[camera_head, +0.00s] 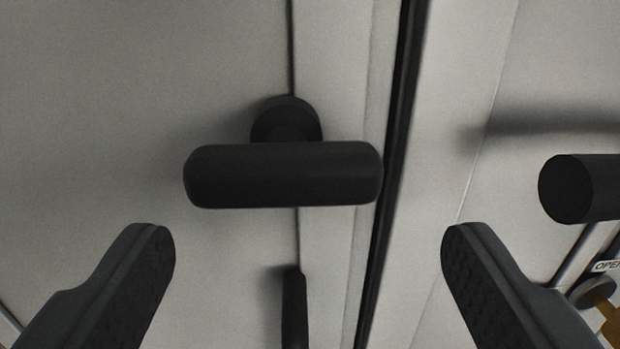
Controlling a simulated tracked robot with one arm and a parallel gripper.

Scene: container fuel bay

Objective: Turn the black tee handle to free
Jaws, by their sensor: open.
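The black tee handle (283,175) is in the upper middle of the head camera view. Its thick bar lies horizontal in the picture, in front of a round black boss (286,118) on the pale panel. My gripper (308,238) is open, with one dark finger low on the left and one low on the right. The fingertips are below the bar in the picture and apart from it, one to each side.
A thin dark upright part (294,310) stands below the handle. A black seam (398,130) runs down the pale panel right of the handle.

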